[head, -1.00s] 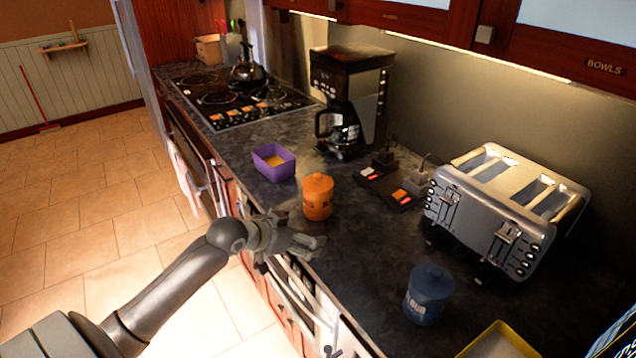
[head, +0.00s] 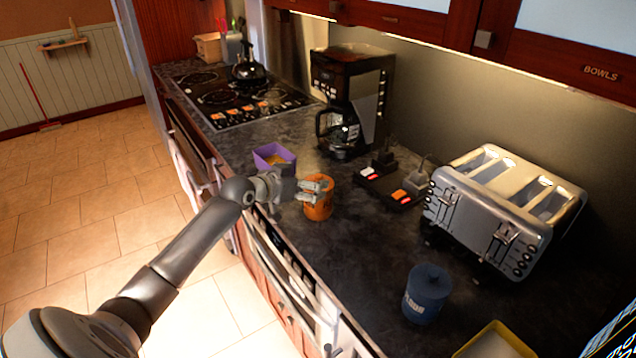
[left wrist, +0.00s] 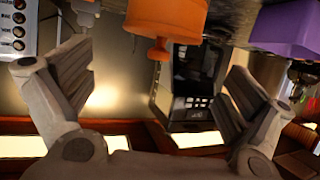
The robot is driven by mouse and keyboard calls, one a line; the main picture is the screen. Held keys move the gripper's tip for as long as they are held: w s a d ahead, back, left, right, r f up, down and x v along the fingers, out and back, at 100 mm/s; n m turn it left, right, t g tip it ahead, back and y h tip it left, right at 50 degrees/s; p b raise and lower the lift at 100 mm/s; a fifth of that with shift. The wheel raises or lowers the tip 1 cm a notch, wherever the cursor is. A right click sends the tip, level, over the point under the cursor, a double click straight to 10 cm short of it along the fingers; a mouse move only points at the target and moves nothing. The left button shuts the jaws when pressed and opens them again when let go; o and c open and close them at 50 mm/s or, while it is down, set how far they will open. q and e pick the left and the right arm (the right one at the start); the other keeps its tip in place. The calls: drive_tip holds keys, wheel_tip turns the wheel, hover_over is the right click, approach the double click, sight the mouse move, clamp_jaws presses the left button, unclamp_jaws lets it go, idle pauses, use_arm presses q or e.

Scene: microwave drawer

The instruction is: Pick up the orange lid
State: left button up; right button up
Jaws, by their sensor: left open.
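The orange canister (head: 319,211) stands upright on the dark counter in the head view, with its orange lid on top. My left gripper (head: 316,190) is at the lid's height, its fingers overlapping the canister's upper left side and hiding part of the lid. In the left wrist view, which is upside down, the lid (left wrist: 166,18) with its small knob shows at the top centre. It lies beyond the open, empty fingers of my left gripper (left wrist: 155,92), roughly between them. I cannot tell whether a finger touches it. My right gripper is not in view.
A blue canister (head: 426,294) and a yellow container (head: 495,345) are nearer. Counter between the canisters is clear.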

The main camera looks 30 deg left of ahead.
sight(315, 177)
use_arm(q)
drive_tip(key=shift+p+x, duration=0.75)
drive_tip(key=shift+x, duration=1.6)
drive_tip(key=shift+r, duration=0.1)
drive_tip(key=c, duration=1.1)
